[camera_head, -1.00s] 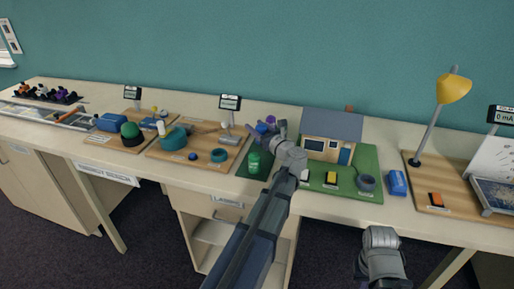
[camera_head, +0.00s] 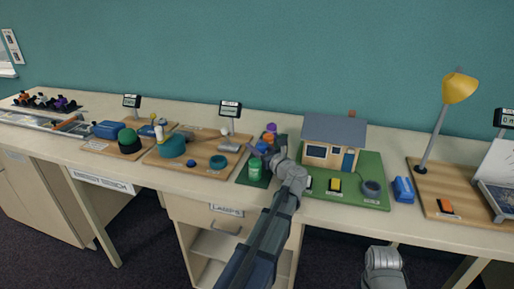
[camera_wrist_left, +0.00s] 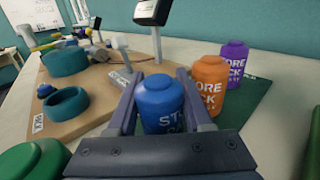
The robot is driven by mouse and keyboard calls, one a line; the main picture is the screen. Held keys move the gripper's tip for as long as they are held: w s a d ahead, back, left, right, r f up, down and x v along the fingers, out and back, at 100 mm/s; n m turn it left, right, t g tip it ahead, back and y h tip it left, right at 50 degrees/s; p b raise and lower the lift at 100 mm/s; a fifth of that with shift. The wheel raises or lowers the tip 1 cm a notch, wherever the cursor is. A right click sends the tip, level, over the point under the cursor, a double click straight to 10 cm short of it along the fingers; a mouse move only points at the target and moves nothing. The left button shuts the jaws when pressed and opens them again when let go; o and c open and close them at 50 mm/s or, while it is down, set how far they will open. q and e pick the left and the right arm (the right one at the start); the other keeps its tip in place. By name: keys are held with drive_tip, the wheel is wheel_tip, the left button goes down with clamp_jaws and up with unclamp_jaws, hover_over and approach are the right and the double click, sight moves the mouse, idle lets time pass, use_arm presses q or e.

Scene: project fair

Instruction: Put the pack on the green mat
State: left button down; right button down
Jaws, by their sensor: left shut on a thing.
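My left gripper (camera_head: 265,150) is shut on a blue pack (camera_wrist_left: 160,103), a jar-shaped bottle with white lettering, upright between the two fingers in the left wrist view. The dark green mat (camera_wrist_left: 257,93) lies under and beside an orange pack (camera_wrist_left: 209,84) and a purple pack (camera_wrist_left: 234,60). A green pack (camera_head: 254,170) stands at the mat's front in the head view. The blue pack's base is hidden by the gripper, so I cannot tell whether it touches the mat.
A wooden board (camera_head: 165,158) with teal parts and a meter (camera_head: 230,110) stands left of the mat. A model house (camera_head: 332,143) on a green base (camera_head: 372,168) stands close on the right. A blue object (camera_head: 403,190) and a yellow lamp (camera_head: 459,88) are further right.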

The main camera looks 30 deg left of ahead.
use_arm(q)
drive_tip(key=c, duration=0.8)
unclamp_jaws()
drive_tip(key=shift+f, duration=0.2)
drive_tip(key=shift+o, duration=1)
drive_tip(key=shift+r, duration=0.1)
drive_tip(key=shift+r, duration=0.2)
drive_tip(key=v, duration=1.2)
